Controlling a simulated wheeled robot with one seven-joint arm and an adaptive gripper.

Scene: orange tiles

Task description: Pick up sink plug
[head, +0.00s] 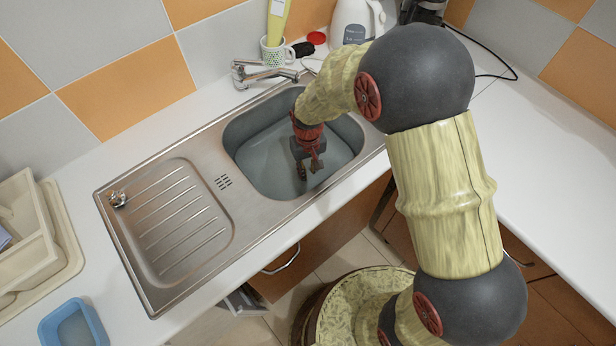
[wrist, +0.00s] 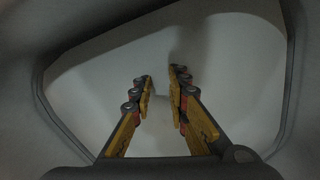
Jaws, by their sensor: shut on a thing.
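My gripper (head: 308,164) points down inside the sink basin (head: 253,160). In the wrist view, the fingers of my gripper (wrist: 161,80) are a little apart, with a narrow pale patch between the tips. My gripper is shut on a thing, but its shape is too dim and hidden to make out. I cannot tell for sure that it is the sink plug. A small metal piece (head: 118,199) sits at the far left corner of the steel drainboard (head: 180,215), well away from my gripper.
The tap (head: 262,73) stands at the back edge of the sink. A cream rack (head: 28,235) and a blue tub (head: 72,326) lie at left. The right counter (head: 545,140) is mostly clear.

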